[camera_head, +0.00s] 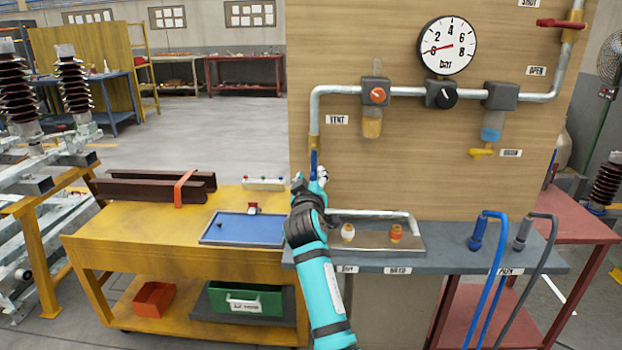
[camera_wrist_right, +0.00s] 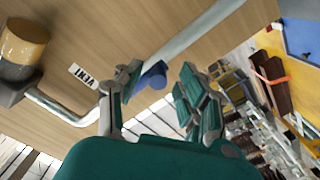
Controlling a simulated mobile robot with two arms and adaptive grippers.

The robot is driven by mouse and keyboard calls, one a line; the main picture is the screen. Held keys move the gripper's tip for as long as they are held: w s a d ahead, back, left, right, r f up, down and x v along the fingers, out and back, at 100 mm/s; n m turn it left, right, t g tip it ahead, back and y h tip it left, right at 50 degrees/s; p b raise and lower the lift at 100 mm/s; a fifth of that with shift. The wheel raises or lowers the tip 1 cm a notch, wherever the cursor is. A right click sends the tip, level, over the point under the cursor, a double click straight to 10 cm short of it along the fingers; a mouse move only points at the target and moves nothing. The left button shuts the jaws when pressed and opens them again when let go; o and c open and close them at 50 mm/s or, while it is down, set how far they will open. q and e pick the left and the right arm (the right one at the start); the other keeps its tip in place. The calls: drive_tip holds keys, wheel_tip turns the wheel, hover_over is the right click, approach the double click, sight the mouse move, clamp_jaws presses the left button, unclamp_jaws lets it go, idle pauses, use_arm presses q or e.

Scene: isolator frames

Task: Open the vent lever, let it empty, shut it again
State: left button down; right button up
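The blue vent lever (camera_head: 313,160) sits on the pipe below the VENT label (camera_head: 337,120), at the left side of the wooden panel. In the right wrist view the lever (camera_wrist_right: 152,76) shows as a blue piece on the pipe, between my fingertips. My right gripper (camera_head: 316,178) is at the lever, and its fingers (camera_wrist_right: 160,85) stand apart on either side of it. I cannot tell whether either finger touches it. The round gauge (camera_head: 447,62) has its red needle near 0. My left gripper is out of view.
A grey shelf (camera_head: 460,262) runs below the panel, with a tray (camera_head: 375,242) of small fittings and blue and grey hoses (camera_head: 490,262). A red lever (camera_head: 560,23) is at top right. A yellow bench (camera_head: 130,235) with a blue mat (camera_head: 240,230) stands left.

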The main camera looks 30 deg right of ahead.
drive_tip(key=v, duration=0.7)
idle(0.3)
